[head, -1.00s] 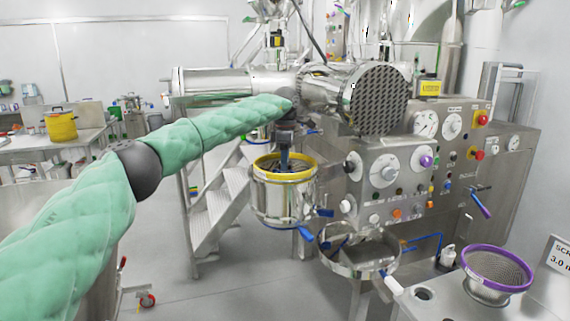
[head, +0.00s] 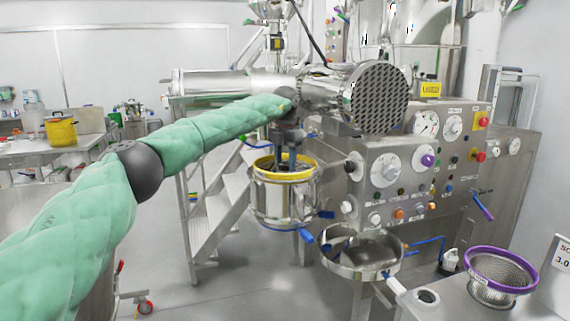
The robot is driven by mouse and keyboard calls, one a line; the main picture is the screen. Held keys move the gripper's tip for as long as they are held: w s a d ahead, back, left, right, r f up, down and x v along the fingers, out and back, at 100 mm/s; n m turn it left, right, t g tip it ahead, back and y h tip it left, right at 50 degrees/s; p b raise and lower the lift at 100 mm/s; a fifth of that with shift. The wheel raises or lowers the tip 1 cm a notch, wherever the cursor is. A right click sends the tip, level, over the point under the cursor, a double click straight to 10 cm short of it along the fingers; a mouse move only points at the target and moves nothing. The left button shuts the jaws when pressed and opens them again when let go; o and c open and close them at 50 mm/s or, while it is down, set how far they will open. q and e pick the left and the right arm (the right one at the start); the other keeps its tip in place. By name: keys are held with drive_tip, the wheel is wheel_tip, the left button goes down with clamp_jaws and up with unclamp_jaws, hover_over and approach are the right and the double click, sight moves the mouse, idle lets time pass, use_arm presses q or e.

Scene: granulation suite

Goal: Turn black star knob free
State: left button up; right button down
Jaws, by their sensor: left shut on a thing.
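My left arm reaches in from the left, and my left gripper (head: 286,160) points down at the mouth of a steel pot with a yellow rim (head: 285,205), below the steel machine barrel. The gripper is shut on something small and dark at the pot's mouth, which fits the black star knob. The knob's shape is hidden by the fingers and too small to make out. My right gripper is not in view.
A grey control panel (head: 400,190) with dials and knobs stands right of the pot. A steel bowl (head: 362,262) sits below it. A purple-rimmed sieve (head: 498,283) stands at lower right. Steel steps (head: 222,205) are behind the pot. Floor at lower centre is clear.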

use_arm(q)
drive_tip(key=shift+n, duration=0.9)
drive_tip(key=n+b, duration=0.1)
drive_tip(key=n, duration=0.3)
drive_tip(key=shift+n+b, duration=0.3)
drive_tip(key=shift+b, duration=0.05)
drive_tip(key=n+b, duration=0.1)
drive_tip(key=n, duration=0.2)
drive_tip(key=shift+n, duration=0.8)
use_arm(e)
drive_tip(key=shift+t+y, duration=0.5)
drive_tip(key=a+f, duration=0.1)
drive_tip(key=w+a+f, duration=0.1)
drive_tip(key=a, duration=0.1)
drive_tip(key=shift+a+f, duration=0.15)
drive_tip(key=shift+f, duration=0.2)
use_arm(q)
drive_tip(key=shift+r, duration=0.1)
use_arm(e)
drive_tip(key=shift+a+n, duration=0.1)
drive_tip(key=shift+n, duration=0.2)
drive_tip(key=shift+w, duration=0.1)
use_arm(q)
drive_tip(key=o, duration=1)
drive_tip(key=shift+d, duration=0.1)
